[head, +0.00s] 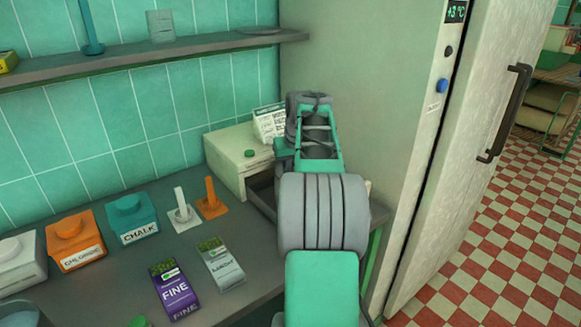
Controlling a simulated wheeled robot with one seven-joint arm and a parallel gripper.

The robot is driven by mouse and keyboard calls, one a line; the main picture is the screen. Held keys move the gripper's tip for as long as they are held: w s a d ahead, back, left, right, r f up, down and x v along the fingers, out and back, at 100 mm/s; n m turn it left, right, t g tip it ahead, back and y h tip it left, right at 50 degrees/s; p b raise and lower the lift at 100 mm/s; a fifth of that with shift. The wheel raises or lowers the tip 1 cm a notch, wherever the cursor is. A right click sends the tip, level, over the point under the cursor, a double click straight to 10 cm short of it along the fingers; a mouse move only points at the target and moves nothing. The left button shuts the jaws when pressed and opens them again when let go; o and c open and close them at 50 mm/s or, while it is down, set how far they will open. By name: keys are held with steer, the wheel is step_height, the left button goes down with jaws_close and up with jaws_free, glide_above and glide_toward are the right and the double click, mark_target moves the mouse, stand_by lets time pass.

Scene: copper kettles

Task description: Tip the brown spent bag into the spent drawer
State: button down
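A cream box (226,155) with a small green knob on top stands at the back of the counter, against the tall cabinet's side. A dark opening with a grey rim (262,205) shows at its front, like a pulled-out drawer; my arm covers much of it, and I cannot read a label. I cannot make out a brown spent bag. My arm reaches forward over the counter's right end, and its far end is beside the cream box. My gripper's fingers are hidden behind the arm, so what they hold does not show.
A white printed packet (269,123) stands by the cream box. Orange (75,240) and teal (131,218) lidded containers, a purple packet (174,289) and a grey packet (220,262) are on the counter (185,245). A tall door (465,150) stands at the right. A shelf (150,55) runs above.

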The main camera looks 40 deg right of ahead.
steer(key=c, duration=1.4)
jaws_free()
steer(key=shift+f, duration=0.1)
steer(key=p+v, duration=0.1)
steer(key=v, duration=0.6)
steer(key=shift+s+r, duration=0.15)
steer(key=shift+r, duration=0.2)
